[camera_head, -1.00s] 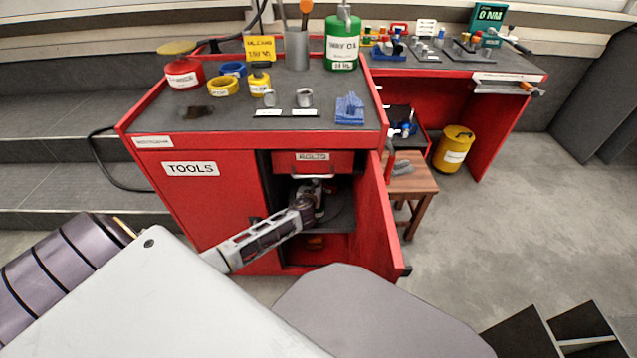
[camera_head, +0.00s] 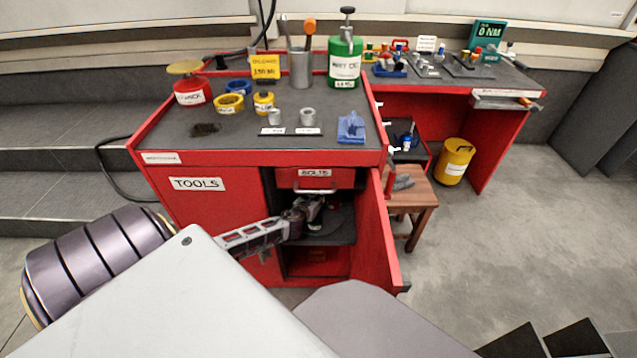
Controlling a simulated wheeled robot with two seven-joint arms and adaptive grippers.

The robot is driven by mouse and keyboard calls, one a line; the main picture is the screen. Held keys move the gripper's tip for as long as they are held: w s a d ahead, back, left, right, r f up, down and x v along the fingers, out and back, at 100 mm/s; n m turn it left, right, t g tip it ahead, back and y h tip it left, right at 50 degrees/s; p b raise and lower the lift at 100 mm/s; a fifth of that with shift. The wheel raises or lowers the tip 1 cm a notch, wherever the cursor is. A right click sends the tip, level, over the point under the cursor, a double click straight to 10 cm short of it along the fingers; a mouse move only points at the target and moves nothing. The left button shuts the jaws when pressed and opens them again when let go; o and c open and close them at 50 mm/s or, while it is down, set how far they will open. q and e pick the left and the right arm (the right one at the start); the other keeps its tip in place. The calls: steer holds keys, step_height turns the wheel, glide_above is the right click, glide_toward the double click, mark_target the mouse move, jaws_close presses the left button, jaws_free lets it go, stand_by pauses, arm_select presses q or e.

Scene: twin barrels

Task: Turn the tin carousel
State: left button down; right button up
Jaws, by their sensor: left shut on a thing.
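The dark round carousel (camera_head: 340,224) sits on the shelf inside the red cabinet, behind the open right door. My left gripper (camera_head: 309,210) reaches into this opening from the left, at the carousel's left side. It is shut on a small tin (camera_head: 315,225), of which only a little shows below the fingers. The gripper hides most of that tin and the left part of the carousel. My right gripper is out of view.
The open red door (camera_head: 374,232) bounds the opening on the right; the closed TOOLS door (camera_head: 205,215) is on the left. The BOLTS drawer (camera_head: 316,178) is above. A wooden stool (camera_head: 412,196) stands right of the door.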

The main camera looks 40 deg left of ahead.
arm_select(q)
steer(key=c, duration=1.2)
jaws_free()
steer(key=shift+s, duration=0.2)
steer(key=shift+v, duration=5.8)
